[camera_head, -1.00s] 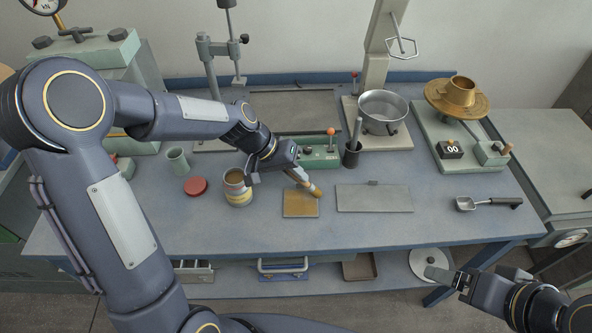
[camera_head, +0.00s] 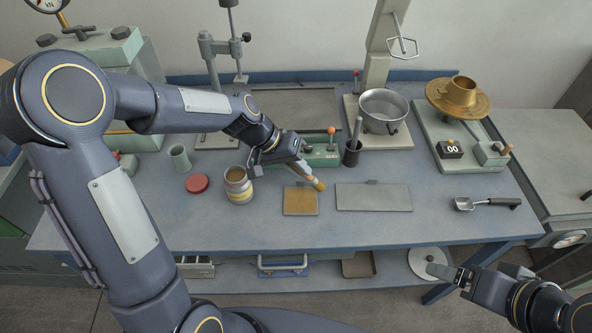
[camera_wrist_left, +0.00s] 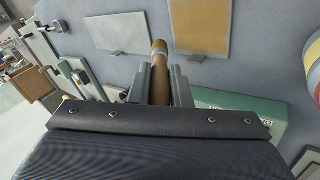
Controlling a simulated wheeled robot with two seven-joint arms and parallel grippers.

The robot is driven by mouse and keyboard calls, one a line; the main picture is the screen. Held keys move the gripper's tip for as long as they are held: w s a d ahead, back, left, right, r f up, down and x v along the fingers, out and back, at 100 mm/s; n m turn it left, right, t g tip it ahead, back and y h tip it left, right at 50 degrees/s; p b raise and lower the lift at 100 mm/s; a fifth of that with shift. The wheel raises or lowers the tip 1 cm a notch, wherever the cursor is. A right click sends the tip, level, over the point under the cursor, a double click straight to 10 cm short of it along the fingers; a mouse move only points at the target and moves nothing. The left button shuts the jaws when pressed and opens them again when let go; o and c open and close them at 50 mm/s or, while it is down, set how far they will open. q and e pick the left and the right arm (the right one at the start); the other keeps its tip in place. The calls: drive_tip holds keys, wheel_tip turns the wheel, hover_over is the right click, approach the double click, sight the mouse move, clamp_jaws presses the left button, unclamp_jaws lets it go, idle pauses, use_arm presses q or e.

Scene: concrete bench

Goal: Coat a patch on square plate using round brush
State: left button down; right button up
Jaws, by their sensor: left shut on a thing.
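My left gripper (camera_head: 297,165) is shut on the round brush (camera_head: 313,180), which tilts down and to the right with its tan bristle end low. The brush also shows in the left wrist view (camera_wrist_left: 158,75), between my fingers. The bristles are by the upper right edge of the square plate (camera_head: 300,203), a tan plate flat on the bench; it also shows in the left wrist view (camera_wrist_left: 201,24). I cannot tell whether bristles and bench touch. An open pot (camera_head: 239,193) with a yellow band stands left of the plate. My right gripper (camera_head: 460,277) is at the lower right, away from these.
A grey rectangular plate (camera_head: 374,197) lies right of the tan one. A red lid (camera_head: 197,183) and a green cup (camera_head: 179,157) stand left of the pot. A dark holder (camera_head: 352,155) and a green box (camera_head: 322,156) stand behind. The front bench strip is clear.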

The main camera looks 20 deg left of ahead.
use_arm(q)
drive_tip(key=shift+s+a+r+p, duration=0.15)
drive_tip(key=shift+r+p, duration=0.15)
drive_tip(key=shift+r, duration=0.2)
drive_tip(key=shift+a+r+p, duration=0.1)
drive_tip(key=shift+r+p, duration=0.15)
drive_tip(key=shift+r, duration=0.2)
drive_tip(key=shift+d+r+p, duration=0.15)
drive_tip(key=shift+r+p, duration=0.4)
drive_tip(key=shift+r, duration=0.2)
drive_tip(key=shift+r+p, duration=0.9)
drive_tip(key=shift+r, duration=0.4)
